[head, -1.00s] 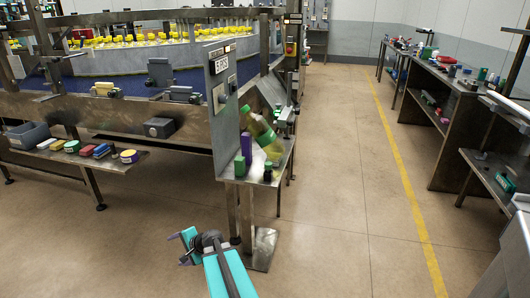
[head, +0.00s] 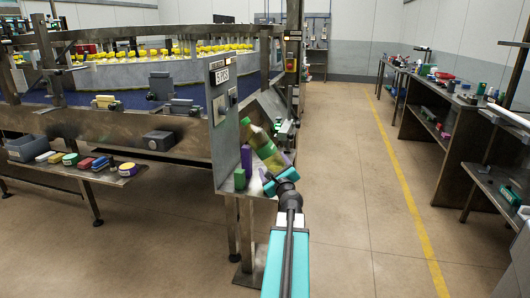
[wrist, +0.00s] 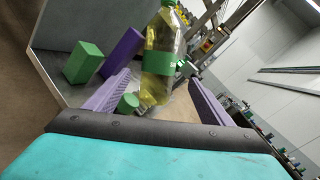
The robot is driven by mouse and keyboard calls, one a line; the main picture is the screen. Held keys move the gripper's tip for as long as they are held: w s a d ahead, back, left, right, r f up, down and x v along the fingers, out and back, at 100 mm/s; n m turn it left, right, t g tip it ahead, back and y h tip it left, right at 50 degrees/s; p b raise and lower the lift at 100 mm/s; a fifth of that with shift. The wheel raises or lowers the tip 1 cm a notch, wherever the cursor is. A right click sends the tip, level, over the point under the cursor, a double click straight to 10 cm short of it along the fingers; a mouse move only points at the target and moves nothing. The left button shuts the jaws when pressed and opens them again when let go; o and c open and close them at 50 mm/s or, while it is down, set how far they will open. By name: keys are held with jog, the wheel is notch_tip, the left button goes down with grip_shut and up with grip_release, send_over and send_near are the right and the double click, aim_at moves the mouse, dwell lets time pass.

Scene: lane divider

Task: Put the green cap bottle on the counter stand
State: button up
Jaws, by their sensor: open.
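The green cap bottle (head: 264,148) is large and clear, with yellow-green liquid and a green label. It leans to the left in the head view, over a small steel shelf at the end of the line. In the wrist view the bottle (wrist: 160,60) shows between my two purple finger pads. My gripper (head: 281,180) is open at the shelf's front edge, just below the bottle. I cannot tell whether the pads touch it. A small green-topped item (wrist: 127,103) sits beside the left pad. Which surface is the counter stand is unclear.
A green block (wrist: 84,62) and a purple box (wrist: 122,52) stand left of the bottle. A steel panel (head: 223,110) rises behind the shelf's left side. A lower shelf with several items (head: 87,163) is at left. The aisle floor (head: 350,200) at right is clear.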

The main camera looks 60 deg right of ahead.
aim_at(266, 152)
jog(key=shift+s+d+r, duration=0.1)
jog(key=shift+s, duration=0.05)
jog(key=shift+x, duration=3.8)
jog(key=shift+w+d, duration=0.3)
jog(key=shift+w, duration=0.1)
jog(key=shift+x, duration=2.65)
jog(key=shift+w+a, duration=0.1)
jog(key=shift+a, duration=0.1)
jog(key=c, duration=0.9)
